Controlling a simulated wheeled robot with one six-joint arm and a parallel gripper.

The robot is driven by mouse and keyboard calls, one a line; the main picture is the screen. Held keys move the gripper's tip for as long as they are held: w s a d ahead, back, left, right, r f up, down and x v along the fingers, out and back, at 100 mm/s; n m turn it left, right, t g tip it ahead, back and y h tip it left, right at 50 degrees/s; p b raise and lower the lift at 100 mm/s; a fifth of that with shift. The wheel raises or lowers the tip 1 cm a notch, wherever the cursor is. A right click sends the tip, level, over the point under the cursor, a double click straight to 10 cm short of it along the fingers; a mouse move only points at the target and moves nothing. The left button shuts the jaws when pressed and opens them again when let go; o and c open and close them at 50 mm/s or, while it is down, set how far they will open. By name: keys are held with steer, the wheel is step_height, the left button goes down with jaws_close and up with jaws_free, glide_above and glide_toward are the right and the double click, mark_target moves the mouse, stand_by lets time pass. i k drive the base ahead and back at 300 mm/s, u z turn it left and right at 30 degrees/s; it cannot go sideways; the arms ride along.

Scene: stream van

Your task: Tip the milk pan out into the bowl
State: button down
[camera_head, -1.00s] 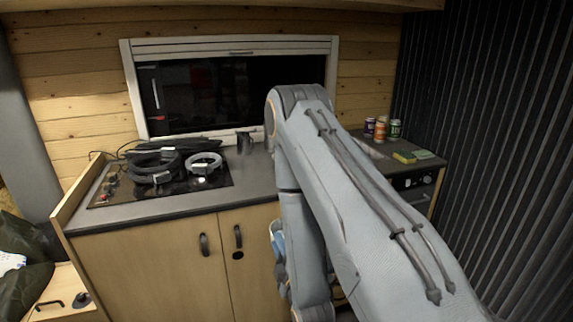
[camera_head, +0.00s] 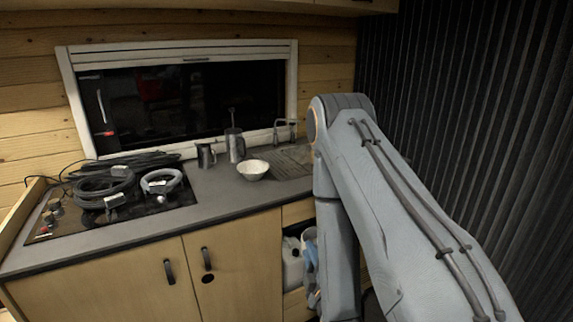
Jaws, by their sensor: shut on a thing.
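The bowl (camera_head: 253,171) is small, white and upright on the grey counter, left of my arm and in front of the window. Its inside bottom is not clear from here. I cannot make out the milk pan in this view. My arm fills the right of the picture and bends down in front of the counter. Only a bit of my wrist, with blue parts, shows at the left edge of my forearm. My gripper's fingers, and anything between them, are hidden behind the forearm.
A grey metal jug (camera_head: 206,156) and a taller metal pot (camera_head: 235,146) stand behind the bowl. The counter's front middle is clear.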

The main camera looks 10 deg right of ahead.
mark_target(252, 170)
steer(key=z, duration=1.8)
steer(key=k, duration=1.1)
steer(key=u, duration=1.25)
steer(key=i, duration=0.5)
